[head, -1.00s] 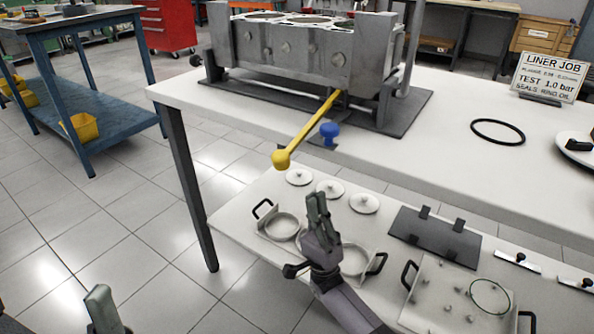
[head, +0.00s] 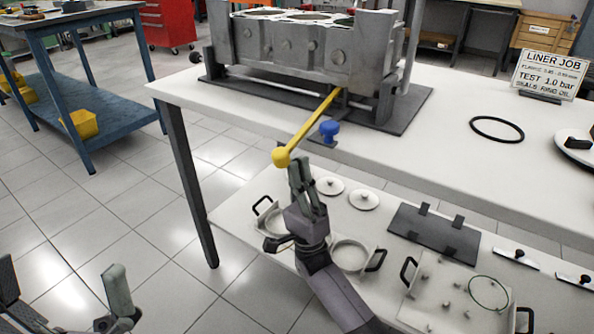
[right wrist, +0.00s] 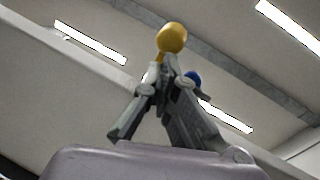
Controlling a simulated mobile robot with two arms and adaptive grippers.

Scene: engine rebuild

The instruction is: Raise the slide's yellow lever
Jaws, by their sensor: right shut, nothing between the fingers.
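The yellow lever (head: 308,128) slopes down from under the engine block to a round knob (head: 281,157) beyond the bench's front edge. My right gripper (head: 300,170) is shut and empty, its fingertips pointing up just below and right of the knob in the head view. In the right wrist view the knob (right wrist: 172,37) shows just beyond the fingertips (right wrist: 168,68); I cannot tell whether they touch. My left gripper (head: 62,285) is at the lower left, fingers apart, partly cut off, holding nothing visible.
A blue knob (head: 329,130) stands close right of the lever. The engine block (head: 310,45) sits above on the white bench (head: 450,140). A lower shelf (head: 235,222) holds white discs (head: 364,199), handled trays (head: 350,256) and a dark plate (head: 434,233).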

